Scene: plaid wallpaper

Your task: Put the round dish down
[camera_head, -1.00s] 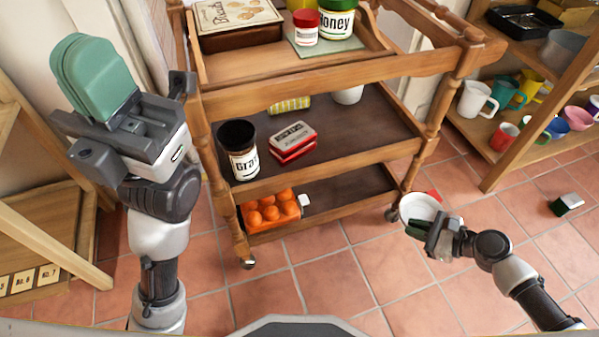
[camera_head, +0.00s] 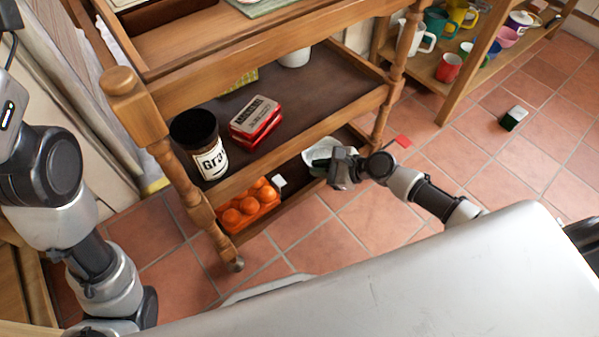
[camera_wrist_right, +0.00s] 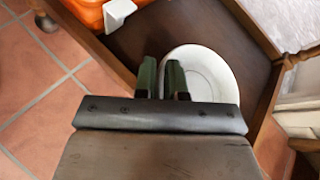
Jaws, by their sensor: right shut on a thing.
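The round dish (camera_head: 317,150) is white and shallow. It is at the right end of the trolley's bottom shelf (camera_head: 277,220), within its wooden rim as seen from above. My right gripper (camera_head: 330,163) is shut on the dish's near edge. In the right wrist view its green-padded fingers (camera_wrist_right: 161,80) overlap the left side of the dish (camera_wrist_right: 212,68). I cannot tell whether the dish touches the shelf floor or hangs just above it. My left arm shows at the left edge, but its fingers are out of frame.
An orange tray of round orange things (camera_head: 245,205) stands on the bottom shelf, left of the dish. The middle shelf above holds a dark labelled jar (camera_head: 200,146) and red tins (camera_head: 256,120). A trolley post (camera_head: 388,85) stands close right of the dish.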

